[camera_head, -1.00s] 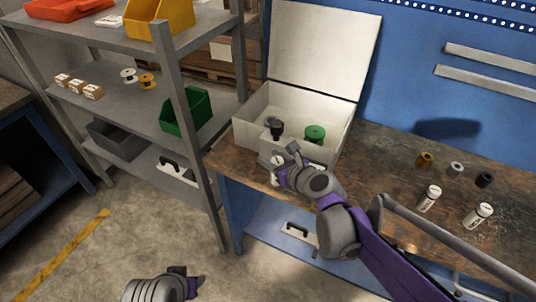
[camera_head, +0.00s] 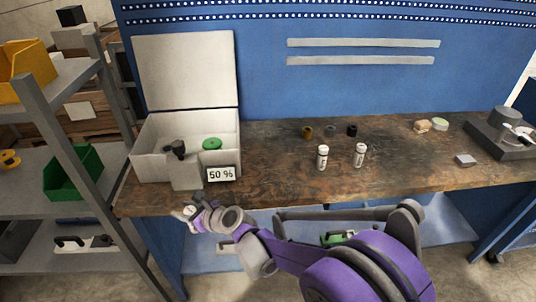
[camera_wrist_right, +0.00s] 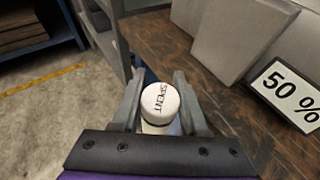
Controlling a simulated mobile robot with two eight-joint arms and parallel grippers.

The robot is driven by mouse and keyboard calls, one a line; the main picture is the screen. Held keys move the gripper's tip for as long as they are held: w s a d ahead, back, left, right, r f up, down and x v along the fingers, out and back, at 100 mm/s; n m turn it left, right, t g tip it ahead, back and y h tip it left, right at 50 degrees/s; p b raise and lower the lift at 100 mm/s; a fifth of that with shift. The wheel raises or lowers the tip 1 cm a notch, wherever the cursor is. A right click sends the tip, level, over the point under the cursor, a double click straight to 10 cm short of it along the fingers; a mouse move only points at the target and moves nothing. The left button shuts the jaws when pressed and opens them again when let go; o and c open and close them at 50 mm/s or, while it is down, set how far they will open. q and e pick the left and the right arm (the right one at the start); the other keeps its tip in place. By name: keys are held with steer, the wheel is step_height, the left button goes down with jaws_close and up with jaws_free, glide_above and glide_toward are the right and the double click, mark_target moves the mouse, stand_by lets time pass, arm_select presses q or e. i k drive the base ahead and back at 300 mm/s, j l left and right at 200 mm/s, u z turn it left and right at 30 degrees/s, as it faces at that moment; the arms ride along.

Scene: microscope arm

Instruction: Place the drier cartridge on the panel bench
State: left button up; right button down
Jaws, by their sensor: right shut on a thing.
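My right gripper (camera_head: 190,215) is shut on a white drier cartridge (camera_wrist_right: 160,103). The cartridge's round cap reads "SPENT" and sits between the two fingers in the right wrist view; most of its body is hidden. Two more white cartridges stand upright on the bench, one on the left (camera_head: 322,158) and one on the right (camera_head: 360,155). My left gripper is out of view.
The open white box (camera_head: 143,160) holds a green round part (camera_head: 212,143) and a dark part (camera_head: 176,149). A "50 %" card (camera_head: 221,174) stands at its front. Small rings (camera_head: 331,131) lie behind the cartridges. Bare wood lies right of the box. A shelf (camera_head: 65,130) stands left.

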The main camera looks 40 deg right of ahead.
mark_target(367, 152)
steer(key=k+l, duration=0.2)
steer(key=l, duration=0.15)
steer(key=k+l, duration=0.15)
steer(key=l, duration=0.2)
steer(key=l+z, duration=0.1)
steer(key=z, duration=0.25)
steer(key=k+l+z, duration=0.1)
steer(key=z, duration=0.25)
steer(key=l+z, duration=0.1)
steer(key=z, duration=0.25)
